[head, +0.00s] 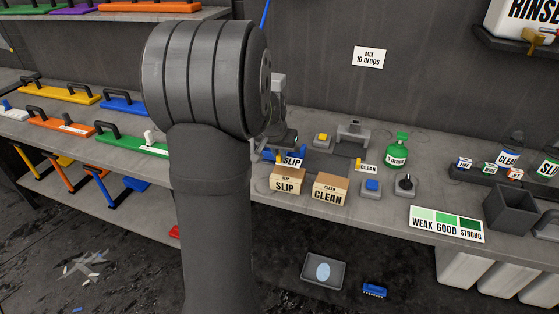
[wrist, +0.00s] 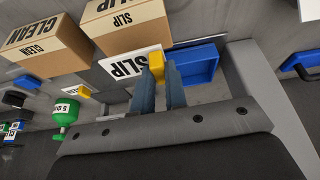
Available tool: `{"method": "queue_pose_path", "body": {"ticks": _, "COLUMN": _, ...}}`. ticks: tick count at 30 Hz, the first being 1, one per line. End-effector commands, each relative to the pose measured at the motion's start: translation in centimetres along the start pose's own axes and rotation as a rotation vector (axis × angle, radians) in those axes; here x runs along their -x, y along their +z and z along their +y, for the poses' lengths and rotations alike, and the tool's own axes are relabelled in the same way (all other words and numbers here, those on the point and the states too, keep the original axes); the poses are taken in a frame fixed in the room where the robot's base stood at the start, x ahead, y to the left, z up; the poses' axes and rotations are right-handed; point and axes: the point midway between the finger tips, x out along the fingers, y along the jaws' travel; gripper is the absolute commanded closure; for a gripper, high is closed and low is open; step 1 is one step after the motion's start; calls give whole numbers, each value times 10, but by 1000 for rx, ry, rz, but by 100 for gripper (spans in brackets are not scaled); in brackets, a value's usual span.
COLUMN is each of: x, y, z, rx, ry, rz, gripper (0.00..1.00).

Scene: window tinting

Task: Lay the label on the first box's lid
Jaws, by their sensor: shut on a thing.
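My gripper (wrist: 157,78) is shut on the yellow tab (wrist: 156,60) of a white label (wrist: 122,68) printed SLIP. The label also shows in the head view (head: 293,162), behind the boxes. The cardboard SLIP box (head: 286,181) stands near the shelf's front edge, and it shows at the top of the wrist view (wrist: 122,22). The cardboard CLEAN box (head: 330,190) stands to its right, and in the wrist view (wrist: 45,46) at upper left. The label is apart from both lids. My arm hides most of my gripper in the head view.
A blue tray (wrist: 197,62) lies beside the label. A second label, CLEAN (head: 369,168), with a yellow tab, is right of the boxes. A green bottle (head: 397,152), a blue button block (head: 371,187) and a dark knob (head: 405,183) stand further right.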

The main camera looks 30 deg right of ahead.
Motion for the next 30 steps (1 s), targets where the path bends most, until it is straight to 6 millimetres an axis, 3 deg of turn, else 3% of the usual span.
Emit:
{"method": "queue_pose_path", "body": {"ticks": 6, "x": -29, "y": 13, "z": 0, "rx": 0, "ry": 1, "rz": -3, "gripper": 100}}
{"method": "queue_pose_path", "body": {"ticks": 17, "x": -32, "y": 14, "z": 1, "rx": 0, "ry": 1, "rz": -3, "gripper": 100}}
{"method": "queue_pose_path", "body": {"ticks": 18, "x": -32, "y": 14, "z": 1, "rx": 0, "ry": 1, "rz": -2, "gripper": 84}}
{"method": "queue_pose_path", "body": {"ticks": 21, "x": -32, "y": 14, "z": 1, "rx": 0, "ry": 0, "rz": -2, "gripper": 66}}
{"method": "queue_pose_path", "body": {"ticks": 30, "x": -31, "y": 13, "z": 1, "rx": 0, "ry": 0, "rz": -1, "gripper": 66}}
